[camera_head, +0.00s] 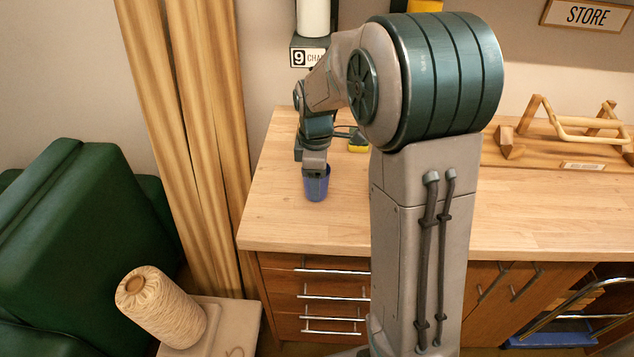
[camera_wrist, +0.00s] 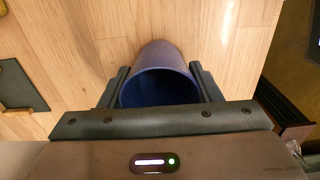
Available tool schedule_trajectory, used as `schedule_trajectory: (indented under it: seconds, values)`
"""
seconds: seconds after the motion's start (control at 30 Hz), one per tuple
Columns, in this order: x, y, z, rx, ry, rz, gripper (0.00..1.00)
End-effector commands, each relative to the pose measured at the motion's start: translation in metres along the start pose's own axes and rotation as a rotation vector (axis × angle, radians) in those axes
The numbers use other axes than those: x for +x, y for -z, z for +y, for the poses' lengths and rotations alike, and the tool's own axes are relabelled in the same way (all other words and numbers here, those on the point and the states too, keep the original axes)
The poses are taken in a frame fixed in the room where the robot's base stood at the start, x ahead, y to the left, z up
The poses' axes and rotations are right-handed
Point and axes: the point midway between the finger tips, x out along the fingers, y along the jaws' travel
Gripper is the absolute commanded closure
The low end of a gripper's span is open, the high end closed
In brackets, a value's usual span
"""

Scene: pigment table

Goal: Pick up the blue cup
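The blue cup (camera_head: 317,187) stands upright on the wooden worktop, near its left front part. My gripper (camera_head: 316,170) is directly above and around the cup's top in the head view, and the gripper partly hides the rim. In the wrist view the cup (camera_wrist: 160,88) lies between the two fingers of my gripper (camera_wrist: 159,66), with its dark open mouth towards the camera. One finger is close along each side of the cup. I cannot tell whether the fingers press on it or leave a thin gap.
The wooden worktop (camera_head: 275,225) is clear around the cup. A small yellow and dark object (camera_head: 358,147) lies behind it to the right, partly hidden by my arm. A wooden rack (camera_head: 570,125) stands at the right. Drawers (camera_head: 320,295) are below the front edge.

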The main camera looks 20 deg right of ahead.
Motion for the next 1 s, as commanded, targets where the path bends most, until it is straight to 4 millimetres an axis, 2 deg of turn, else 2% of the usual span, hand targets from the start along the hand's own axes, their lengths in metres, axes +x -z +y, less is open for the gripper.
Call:
schedule_trajectory:
  seconds: [0.47,0.63,0.73,1.0]
  values:
    - [-0.005,0.000,0.000,0.000,-0.002,0.001,0.65]
    - [-0.023,0.000,0.001,0.001,-0.003,0.001,0.65]
    - [-0.042,0.000,0.001,0.001,-0.006,0.002,0.65]
    - [-0.072,-0.035,-0.038,0.003,-0.005,0.001,0.65]
